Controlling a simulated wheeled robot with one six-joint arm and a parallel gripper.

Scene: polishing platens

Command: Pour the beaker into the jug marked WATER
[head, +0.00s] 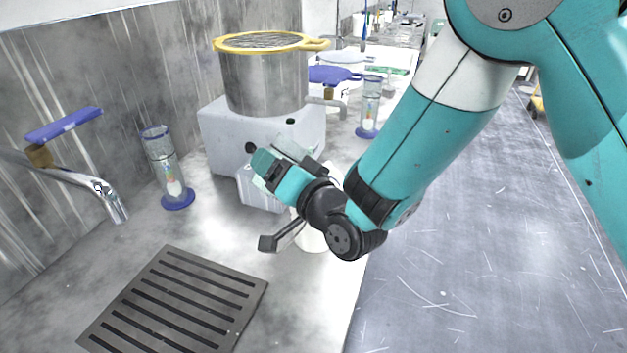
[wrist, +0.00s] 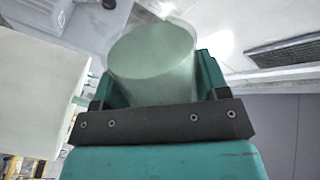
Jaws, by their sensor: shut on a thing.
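My gripper (head: 274,168) is over the counter in the head view, in front of the grey block. In the wrist view its teal fingers (wrist: 158,82) are shut on a translucent pale green beaker (wrist: 152,58), one finger on each side. The beaker's round end faces the wrist camera; I cannot tell its contents. In the head view the beaker is mostly hidden by the gripper. A white vessel (head: 314,240) stands below and behind my wrist, largely covered by it. No WATER label shows, so I cannot tell if it is the jug.
A steel pot (head: 262,82) with a yellow-rimmed sieve (head: 262,41) stands on a grey block (head: 224,140). A blue-based cylinder (head: 164,165) and a tap (head: 100,190) are at left. A slotted grate (head: 172,305) lies in front. Another cylinder (head: 370,105) stands behind.

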